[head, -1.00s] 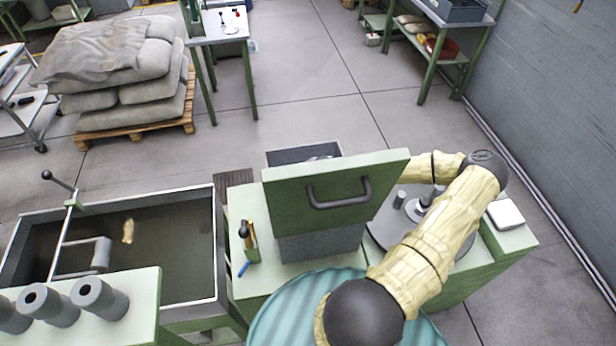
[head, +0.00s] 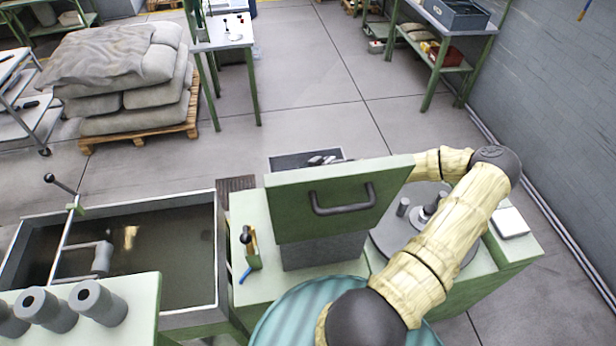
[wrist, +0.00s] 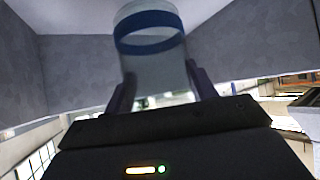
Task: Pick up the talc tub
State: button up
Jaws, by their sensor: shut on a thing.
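The talc tub (wrist: 150,45), whitish and translucent with a blue band, shows in the wrist view between the two fingers of my gripper (wrist: 160,82). My gripper is shut on it. Grey walls surround the tub on the left, right and far side in that view. In the head view, my gripper and the tub are hidden behind the green upright panel (head: 330,232) with a dark handle, and only my arm shows beside it.
A grey box (head: 325,250) stands under the green panel. A round grey plate with posts (head: 382,238) lies right of it, with a white box (head: 509,222) beyond. A water trough (head: 165,270) is at left. Open floor (head: 310,100) lies behind.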

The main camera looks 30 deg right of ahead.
notch_tip(320, 180, up, 26)
jog(key=b, duration=0.5)
jog(key=shift+f, duration=0.2)
jog(key=shift+f, duration=0.2)
dwell(0.5)
